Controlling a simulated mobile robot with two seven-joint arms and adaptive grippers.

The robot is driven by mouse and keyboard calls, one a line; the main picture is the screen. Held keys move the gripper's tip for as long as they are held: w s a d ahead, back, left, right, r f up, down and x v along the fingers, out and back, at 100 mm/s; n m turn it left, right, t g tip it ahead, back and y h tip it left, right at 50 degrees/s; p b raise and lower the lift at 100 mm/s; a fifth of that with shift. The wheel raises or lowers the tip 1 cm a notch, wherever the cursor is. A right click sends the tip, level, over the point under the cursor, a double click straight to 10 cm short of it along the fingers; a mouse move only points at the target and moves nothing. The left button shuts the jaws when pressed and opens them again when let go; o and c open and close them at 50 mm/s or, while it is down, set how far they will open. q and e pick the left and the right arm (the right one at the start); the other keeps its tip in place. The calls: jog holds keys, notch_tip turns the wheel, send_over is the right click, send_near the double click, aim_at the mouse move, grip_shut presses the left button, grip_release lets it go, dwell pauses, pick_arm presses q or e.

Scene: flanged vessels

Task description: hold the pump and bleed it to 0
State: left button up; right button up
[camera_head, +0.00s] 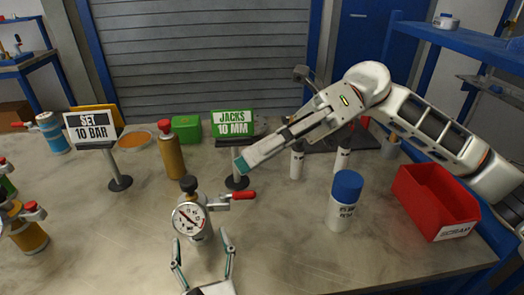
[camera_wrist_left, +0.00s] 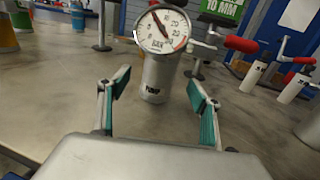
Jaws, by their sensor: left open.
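The pump (camera_head: 203,234) is a grey cylinder standing upright on the bench, with a round white dial gauge (camera_head: 189,218), a black knob (camera_head: 189,184) and a red-handled lever (camera_head: 243,195) pointing right. In the left wrist view the pump body (camera_wrist_left: 158,78) carries the label PUMP; the gauge needle points up and left, clearly off its lower-left end of scale. My left gripper (camera_head: 201,240) is open, its fingers spread in front of the pump body; I see no contact. My right gripper (camera_head: 252,158) hangs above the bench beyond the lever, apart from it; its opening is unclear.
A SET 10 BAR sign (camera_head: 91,125) and a JACKS 10 MM sign (camera_head: 232,123) stand behind. An orange-brown bottle (camera_head: 170,155) is behind left, a blue-capped bottle (camera_head: 342,208) to the right, and a red scrap bin (camera_head: 437,200) further right. Bench around the pump's front is clear.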

pick_arm(q)
jog(key=shift+w, duration=0.25)
jog(key=x, duration=0.7)
jog(key=shift+w+a, duration=0.15)
pick_arm(e)
jog(key=w+d+f+n+t+h, duration=0.1)
jog(key=w+f+n+t+h, duration=0.4)
jog(key=w+f+t+h, duration=0.3)
jog(key=w+h, duration=0.1)
jog(key=w, duration=0.3)
jog(key=shift+w+d+f+h, duration=0.15)
jog(key=shift+w+f+h, duration=0.1)
jog(key=shift+f+h, duration=0.1)
pick_arm(q)
jog(key=c, duration=1.6)
